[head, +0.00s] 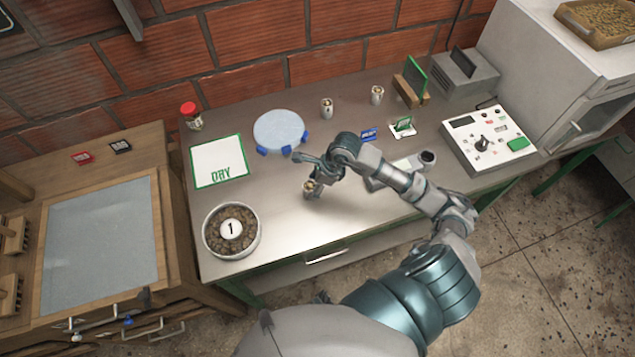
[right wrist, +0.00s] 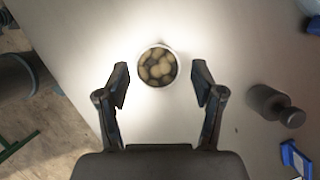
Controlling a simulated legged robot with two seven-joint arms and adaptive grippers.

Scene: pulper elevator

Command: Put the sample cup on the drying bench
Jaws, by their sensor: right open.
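The small sample cup (head: 310,188), filled with pale beans, stands on the steel table under my right gripper (head: 318,170). In the right wrist view the cup (right wrist: 158,66) is seen from above, just ahead of the fingertips. My right gripper (right wrist: 159,85) is open there, with a finger on either side and a gap to the cup on both sides. A wooden bench (head: 150,150) with a grey panel (head: 100,235) stands at the left; it looks like the drying bench. A white mat marked DRY (head: 219,160) lies on the steel table. My left gripper is not in view.
A bowl of beans (head: 230,252) marked 1 stands at the table's front left. Behind are a round pale disc (head: 279,130), two similar cups (head: 327,108) (head: 377,95) and a red-lidded jar (head: 190,115). A control box (head: 488,140) stands at the right.

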